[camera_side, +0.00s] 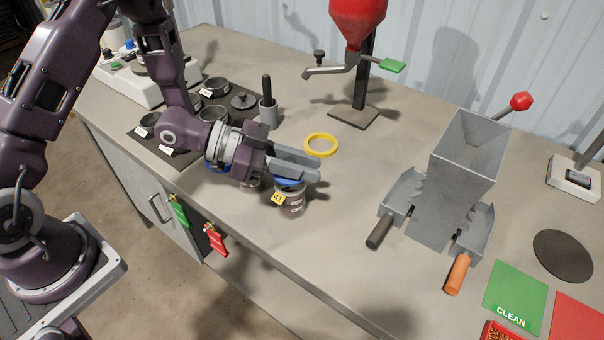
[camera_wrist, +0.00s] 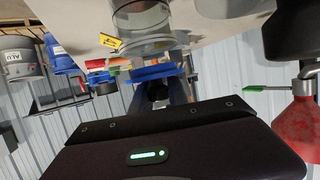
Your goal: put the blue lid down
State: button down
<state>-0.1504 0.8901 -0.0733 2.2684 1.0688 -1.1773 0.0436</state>
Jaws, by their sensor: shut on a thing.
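My gripper (camera_side: 300,171) is shut on the blue lid (camera_side: 288,183), which also shows between the fingers in the wrist view (camera_wrist: 155,72). A clear jar (camera_side: 291,207) with a yellow numbered tag stands on the bench directly below the lid, near the front edge. The jar also shows in the wrist view (camera_wrist: 143,38), beyond the lid. The lid is at the jar's mouth; I cannot tell if they touch. The fingers hide part of the lid in the side view.
A yellow ring (camera_side: 320,145) lies behind my gripper. A grey hopper (camera_side: 455,180) with handles stands to the right. A red funnel (camera_side: 357,20) on a stand is at the back. Small pots (camera_side: 215,88) stand at the left. Bench between jar and hopper is clear.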

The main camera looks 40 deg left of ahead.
notch_tip(320, 180, up, 6)
jog(key=shift+r, duration=0.2)
jog(key=w+a+r+n+t+y, duration=0.35)
jog(key=a+n+y, duration=0.25)
jog(key=a, duration=0.3)
jog(key=w+a+r+n+t+y, duration=0.3)
jog(key=w+a+n+y, duration=0.25)
jog(key=a, duration=0.35)
jog(key=w+f+m+h, duration=0.1)
jog(key=w+m+h, duration=0.3)
jog(key=w, duration=0.1)
jog(key=f+m+h, duration=0.1)
jog(key=f, duration=0.4)
jog(key=a+f+m+g+h, duration=0.1)
jog(key=f, duration=0.4)
jog(key=a+f+m+g+h, duration=0.1)
jog(key=f, duration=0.4)
jog(key=shift+w+a+g+h, duration=0.15)
jog(key=shift+w+g+h, duration=0.1)
jog(key=shift+w, duration=0.1)
jog(key=shift+f, duration=0.1)
